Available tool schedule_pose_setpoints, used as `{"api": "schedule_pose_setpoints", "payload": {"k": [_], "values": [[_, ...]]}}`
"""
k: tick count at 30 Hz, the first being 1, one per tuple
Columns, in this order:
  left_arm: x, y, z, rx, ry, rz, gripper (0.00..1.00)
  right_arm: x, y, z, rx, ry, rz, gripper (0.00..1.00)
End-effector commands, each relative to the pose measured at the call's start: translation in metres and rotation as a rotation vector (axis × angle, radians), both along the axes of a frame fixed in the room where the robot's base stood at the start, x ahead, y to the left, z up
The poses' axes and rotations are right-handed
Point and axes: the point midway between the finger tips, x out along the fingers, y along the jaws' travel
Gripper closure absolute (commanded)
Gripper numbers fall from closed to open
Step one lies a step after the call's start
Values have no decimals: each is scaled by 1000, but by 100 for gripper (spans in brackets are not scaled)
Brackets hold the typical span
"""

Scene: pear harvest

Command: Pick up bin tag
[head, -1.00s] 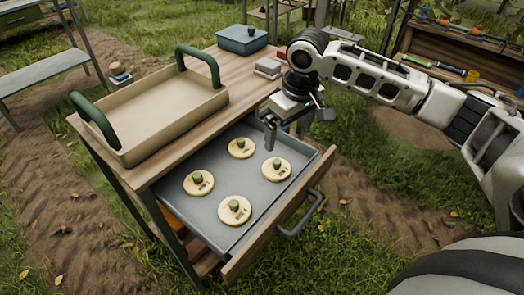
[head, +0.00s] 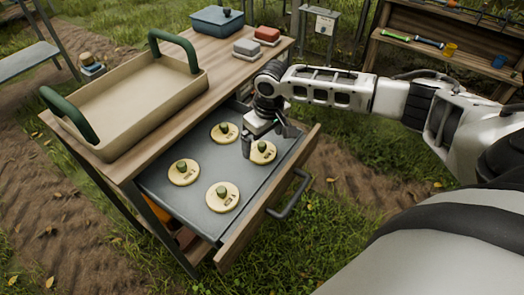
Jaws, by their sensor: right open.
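One tag (head: 225,133) is at the back, one (head: 184,173) at the left, one (head: 222,197) at the front, and one (head: 264,154) at the right. My right gripper (head: 262,143) is open and empty, low over the right tag. One finger hangs at that tag's left edge; I cannot tell whether it touches. The gripper partly covers the tag's far side. My left gripper is out of view.
The drawer (head: 168,206) is pulled out of a wooden bench, its handle (head: 290,196) facing front right. A beige tray (head: 130,95) with green handles, a blue box (head: 217,22), and grey (head: 247,47) and red (head: 267,36) blocks stand on top.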

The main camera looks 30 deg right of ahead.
Motion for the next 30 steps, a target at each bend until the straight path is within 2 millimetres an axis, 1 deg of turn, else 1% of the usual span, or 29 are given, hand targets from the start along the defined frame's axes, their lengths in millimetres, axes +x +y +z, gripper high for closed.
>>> {"api": "schedule_pose_setpoints", "payload": {"k": [1,3,6,14,15,17,18,20,30], "values": [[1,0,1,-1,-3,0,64,3,1,-9,0,1,-1,2],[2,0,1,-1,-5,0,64,4,1,-19,0,2,-1,2],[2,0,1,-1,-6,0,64,5,1,-28,-1,1,0,2],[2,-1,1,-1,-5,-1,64,6,1,-31,0,-1,0,2],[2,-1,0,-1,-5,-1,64,5,1,-31,0,-1,0,8],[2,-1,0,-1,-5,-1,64,5,1,-31,0,-1,0,25],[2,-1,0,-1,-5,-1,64,5,1,-31,0,-1,0,36],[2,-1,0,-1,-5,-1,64,5,1,-31,0,-1,0,51],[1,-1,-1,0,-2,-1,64,6,1,-30,0,-1,0,51]]}}
